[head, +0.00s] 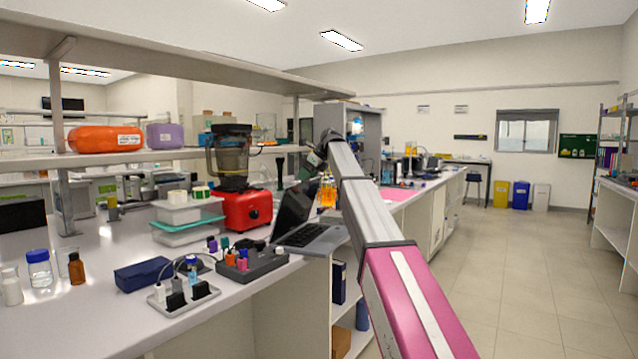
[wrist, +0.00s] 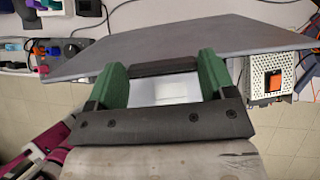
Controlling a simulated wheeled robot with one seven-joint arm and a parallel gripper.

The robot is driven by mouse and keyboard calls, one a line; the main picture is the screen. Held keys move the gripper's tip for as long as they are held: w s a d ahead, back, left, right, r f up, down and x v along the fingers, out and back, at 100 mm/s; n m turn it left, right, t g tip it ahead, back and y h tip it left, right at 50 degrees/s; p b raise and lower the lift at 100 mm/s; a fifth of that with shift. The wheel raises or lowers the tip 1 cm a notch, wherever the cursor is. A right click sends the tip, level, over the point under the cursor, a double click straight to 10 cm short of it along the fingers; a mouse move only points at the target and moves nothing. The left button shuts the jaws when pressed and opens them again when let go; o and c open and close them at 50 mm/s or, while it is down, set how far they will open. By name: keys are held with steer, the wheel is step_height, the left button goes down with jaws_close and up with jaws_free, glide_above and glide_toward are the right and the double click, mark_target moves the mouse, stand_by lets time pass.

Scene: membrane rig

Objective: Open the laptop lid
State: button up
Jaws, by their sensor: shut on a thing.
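The laptop (head: 310,236) stands near the front edge of the bench, its keyboard base flat. Its lid (head: 291,213) is raised at a steep angle from the base, with the dark screen showing. My gripper (head: 314,163) is at the lid's upper edge, partly hidden by my arm. In the wrist view the grey lid (wrist: 175,38) spans the picture behind the green fingers of my gripper (wrist: 163,68). The gripper is shut on the lid, though the contact itself is hard to see.
A grey box with colored items (head: 252,262) and a power strip (head: 184,296) lie left of the laptop. A red blender (head: 247,208) stands behind it. In the wrist view a perforated box with an orange switch (wrist: 273,82) is close at right. The aisle floor (head: 510,270) is clear.

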steer(key=w+a, duration=0.3)
steer(key=a, duration=0.4)
steer(key=w+a, duration=0.3)
steer(key=a, duration=0.3)
steer(key=shift+a+r, duration=0.25)
steer(key=shift+a, duration=0.15)
steer(key=shift+w, duration=0.1)
steer(key=o, duration=1.2)
steer(key=shift+o, duration=0.2)
steer(key=shift+d, duration=0.1)
steer(key=v, duration=1)
steer(key=shift+r, duration=0.4)
